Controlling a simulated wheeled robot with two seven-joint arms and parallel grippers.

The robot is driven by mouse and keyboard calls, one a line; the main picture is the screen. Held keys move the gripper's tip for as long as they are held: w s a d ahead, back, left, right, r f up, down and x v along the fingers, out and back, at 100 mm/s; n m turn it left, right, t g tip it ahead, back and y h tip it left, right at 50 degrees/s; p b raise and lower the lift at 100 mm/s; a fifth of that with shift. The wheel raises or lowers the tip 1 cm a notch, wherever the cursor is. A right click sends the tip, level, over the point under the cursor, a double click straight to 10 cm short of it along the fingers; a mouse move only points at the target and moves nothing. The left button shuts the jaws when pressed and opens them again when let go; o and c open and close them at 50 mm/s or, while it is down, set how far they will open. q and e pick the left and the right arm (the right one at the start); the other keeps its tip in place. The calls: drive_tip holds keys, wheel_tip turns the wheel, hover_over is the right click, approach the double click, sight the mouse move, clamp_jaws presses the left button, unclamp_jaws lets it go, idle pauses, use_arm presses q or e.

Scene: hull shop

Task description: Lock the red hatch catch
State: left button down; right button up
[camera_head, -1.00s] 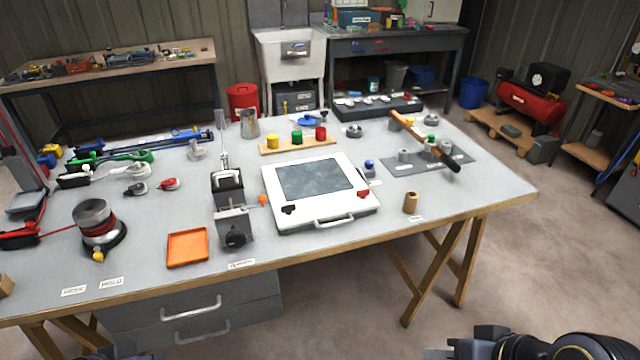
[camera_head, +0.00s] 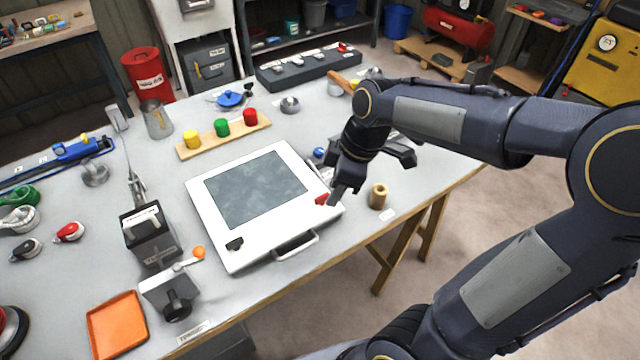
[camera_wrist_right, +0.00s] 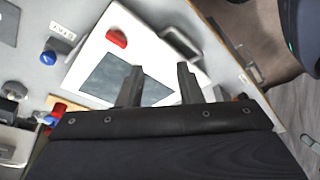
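The white hatch (camera_head: 212,212) with a dark window lies on the workbench. Its red catch (camera_head: 322,199) is at the right front corner, and its black catch (camera_head: 235,244) is at the front left. In the right wrist view the red catch (camera_wrist_right: 117,38) shows beyond the fingertips. My right gripper (camera_head: 345,190) hangs over the right edge of the hatch, close to the red catch. In the wrist view its two fingers (camera_wrist_right: 157,88) stand apart with nothing between them. Whether a finger touches the catch I cannot tell. My left gripper is out of view.
The hatch's handle (camera_head: 296,246) sticks out at the front. A wooden cylinder (camera_head: 378,196) stands right of the gripper. A blue knob (camera_head: 319,153) sits just behind the hatch's right edge. A winch with an orange knob (camera_head: 198,252) is at the left.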

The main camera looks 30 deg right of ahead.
sight(322, 196)
drive_tip(key=w+f+n, duration=0.1)
drive_tip(key=w+n, duration=0.1)
drive_tip(key=w+d+f+n+g+h, duration=0.1)
drive_tip(key=w+n, duration=0.2)
drive_tip(key=w+f+n+g+h, duration=0.1)
drive_tip(key=w+n, duration=0.1)
drive_tip(key=w, duration=0.1)
drive_tip(key=shift+w+d+f+n+p, duration=0.15)
drive_tip(key=shift+d+f+n+p, duration=0.15)
drive_tip(key=shift+d+f+p, duration=0.1)
drive_tip(key=shift+w+f+n+h, duration=0.2)
drive_tip(key=shift+f+n+h, duration=0.05)
drive_tip(key=shift+n+h, duration=0.05)
wheel_tip(322, 196, down, 8)
drive_tip(key=shift+r, duration=0.2)
drive_tip(key=shift+c, duration=0.4)
clamp_jaws()
